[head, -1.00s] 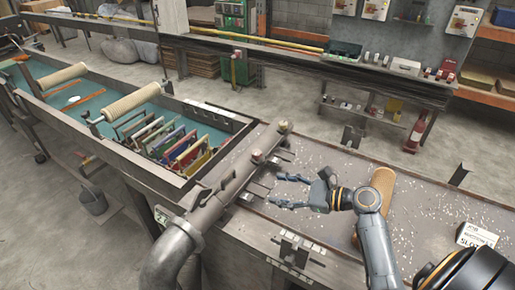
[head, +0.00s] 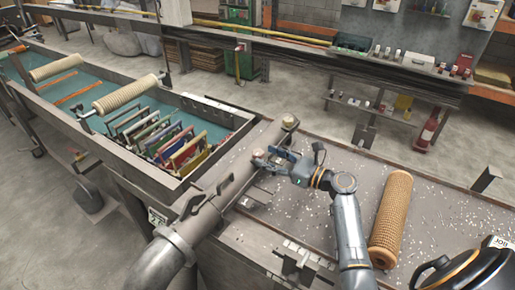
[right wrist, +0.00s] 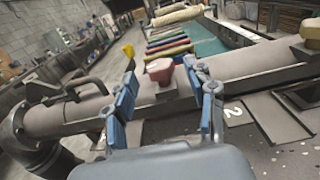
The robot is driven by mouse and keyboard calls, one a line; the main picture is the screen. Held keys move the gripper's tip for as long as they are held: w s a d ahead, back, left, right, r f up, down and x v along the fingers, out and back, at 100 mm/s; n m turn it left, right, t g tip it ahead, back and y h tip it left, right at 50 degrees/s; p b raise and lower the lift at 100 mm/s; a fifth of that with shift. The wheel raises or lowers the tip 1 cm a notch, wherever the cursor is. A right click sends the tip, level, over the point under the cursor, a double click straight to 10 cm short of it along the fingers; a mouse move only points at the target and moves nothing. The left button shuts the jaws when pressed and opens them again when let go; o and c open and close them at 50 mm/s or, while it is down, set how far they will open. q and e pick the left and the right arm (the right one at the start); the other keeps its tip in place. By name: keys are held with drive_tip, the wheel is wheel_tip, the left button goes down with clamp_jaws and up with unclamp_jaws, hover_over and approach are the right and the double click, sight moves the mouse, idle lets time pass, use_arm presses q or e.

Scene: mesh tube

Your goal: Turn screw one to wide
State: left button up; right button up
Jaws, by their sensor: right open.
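A grey pipe-like bar (head: 217,200) crosses the table's left end, with two knobs on it. The nearer reddish knob (head: 259,155) also shows in the right wrist view (right wrist: 159,68). The farther, tan knob (head: 290,121) shows at the right edge of the wrist view (right wrist: 311,31). I cannot tell which knob is screw one. My right gripper (head: 272,159) is open at the reddish knob. In the wrist view its blue-padded fingers (right wrist: 165,78) stand left and right of that knob, with gaps visible. My left gripper is not in view.
A tan mesh tube (head: 391,220) lies on the table right of my right arm. White bits are scattered on the table (head: 340,215). A teal trough (head: 212,128) with several coloured frames and a roller (head: 126,94) lies left of the bar.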

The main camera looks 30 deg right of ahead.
sight(257, 152)
drive_tip(key=x, duration=0.3)
drive_tip(key=shift+w+a+r+p, duration=0.15)
drive_tip(key=shift+w+a+p, duration=0.1)
drive_tip(key=shift+p, duration=0.1)
drive_tip(key=shift+w+a, duration=0.1)
drive_tip(key=shift+w, duration=0.25)
drive_tip(key=shift+c, duration=0.2)
clamp_jaws()
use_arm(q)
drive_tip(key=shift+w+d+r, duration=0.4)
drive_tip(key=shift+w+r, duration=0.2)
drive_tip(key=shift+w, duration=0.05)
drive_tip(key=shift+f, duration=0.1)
